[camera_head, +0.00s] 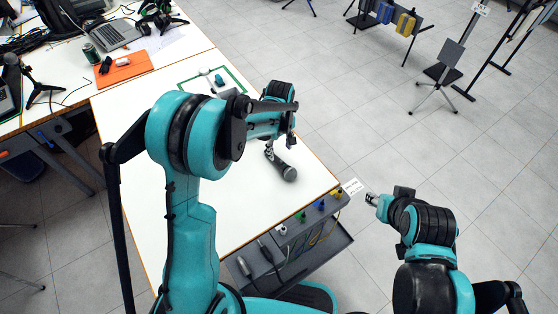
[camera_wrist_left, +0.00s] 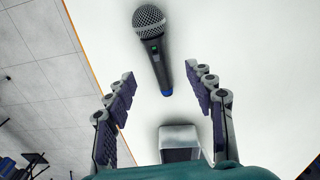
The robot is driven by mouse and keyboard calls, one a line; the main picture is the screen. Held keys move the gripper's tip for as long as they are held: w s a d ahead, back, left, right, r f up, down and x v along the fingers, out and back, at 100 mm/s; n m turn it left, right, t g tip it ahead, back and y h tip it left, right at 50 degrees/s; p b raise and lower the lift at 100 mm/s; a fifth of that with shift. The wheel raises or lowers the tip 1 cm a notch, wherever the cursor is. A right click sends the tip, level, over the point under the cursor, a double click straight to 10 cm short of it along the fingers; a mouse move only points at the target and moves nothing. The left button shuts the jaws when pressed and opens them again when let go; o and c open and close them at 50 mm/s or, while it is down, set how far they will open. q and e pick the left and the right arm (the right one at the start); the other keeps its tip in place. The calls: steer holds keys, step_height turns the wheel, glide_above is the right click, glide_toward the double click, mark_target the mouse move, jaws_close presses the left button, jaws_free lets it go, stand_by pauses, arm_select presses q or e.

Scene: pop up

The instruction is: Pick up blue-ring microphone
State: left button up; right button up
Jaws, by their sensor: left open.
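The blue-ring microphone (camera_wrist_left: 153,45) lies on the white table (camera_head: 140,130). In the left wrist view it is dark with a grey mesh head at the top and a blue ring at its lower end. In the head view the microphone (camera_head: 287,171) lies near the table's right edge, partly hidden behind my left gripper. My left gripper (camera_wrist_left: 165,92) is open above the table, with the microphone's blue end between and just beyond its fingertips, not gripped. My right gripper (camera_head: 372,200) is off the table's right side; its finger opening is too small to tell.
A grey cable box (camera_head: 285,232) with coloured plugs hangs at the table's near edge. A green-framed board (camera_head: 228,76) with small items lies at the table's far end. The table's middle is clear.

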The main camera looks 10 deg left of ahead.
mark_target(281, 161)
arm_select(q)
steer(key=shift+w+d+f, duration=0.15)
steer(key=shift+w+f, duration=0.05)
steer(key=shift+f, duration=0.25)
step_height(281, 161, down, 3)
steer(key=shift+r+b, duration=0.1)
steer(key=shift+b, duration=0.45)
step_height(281, 161, down, 5)
steer(key=shift+w+d+b, duration=0.1)
steer(key=shift+b, duration=1.1)
steer(key=shift+c, duration=1.2)
jaws_close()
